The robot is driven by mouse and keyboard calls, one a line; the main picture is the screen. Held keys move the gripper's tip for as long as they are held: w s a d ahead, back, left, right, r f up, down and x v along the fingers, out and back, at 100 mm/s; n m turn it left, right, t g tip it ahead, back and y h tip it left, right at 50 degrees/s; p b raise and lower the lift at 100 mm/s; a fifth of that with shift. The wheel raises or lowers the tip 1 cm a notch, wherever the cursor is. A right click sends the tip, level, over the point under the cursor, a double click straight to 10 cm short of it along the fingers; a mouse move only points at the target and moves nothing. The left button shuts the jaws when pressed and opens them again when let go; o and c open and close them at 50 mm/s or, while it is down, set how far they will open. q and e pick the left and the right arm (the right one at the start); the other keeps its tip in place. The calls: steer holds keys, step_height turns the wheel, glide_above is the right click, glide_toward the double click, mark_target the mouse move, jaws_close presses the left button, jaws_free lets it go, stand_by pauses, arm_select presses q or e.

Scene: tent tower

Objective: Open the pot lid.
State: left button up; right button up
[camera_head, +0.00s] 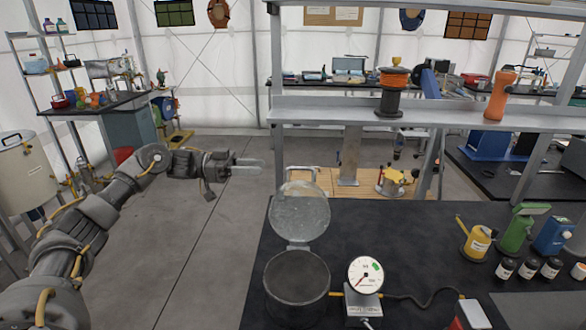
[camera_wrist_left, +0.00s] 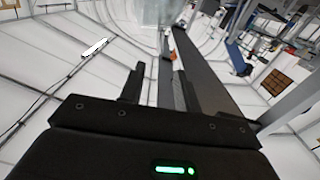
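The pot (camera_head: 297,285) is a dark grey round vessel at the left front of the black table. Its grey metal lid (camera_head: 300,212) stands raised, nearly upright, hinged at the pot's back edge, and the pot's mouth is uncovered. A lid handle (camera_head: 300,174) shows at the lid's top. My left gripper (camera_head: 262,165) is in the air to the left of the lid, above floor level beyond the table's left edge, apart from the lid. In the left wrist view its two fingers (camera_wrist_left: 157,82) are spread with nothing between them. My right gripper is not in view.
A dial gauge (camera_head: 365,275) on a white base stands right of the pot. A yellow can (camera_head: 475,240), a green device (camera_head: 517,230) and several small bottles stand farther right. A grey shelf (camera_head: 440,117) crosses above the table's back. Floor at left is clear.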

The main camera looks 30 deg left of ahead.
mark_target(294, 168)
arm_select(q)
steer(key=p+x, duration=0.3)
steer(key=x, duration=0.6)
steer(key=shift+w+d+r+p, duration=0.1)
steer(key=shift+d+p, duration=0.1)
steer(key=shift+p, duration=0.2)
steer(key=shift+w+d, duration=0.3)
steer(key=shift+d, duration=0.25)
steer(key=shift+c, duration=0.4)
jaws_close()
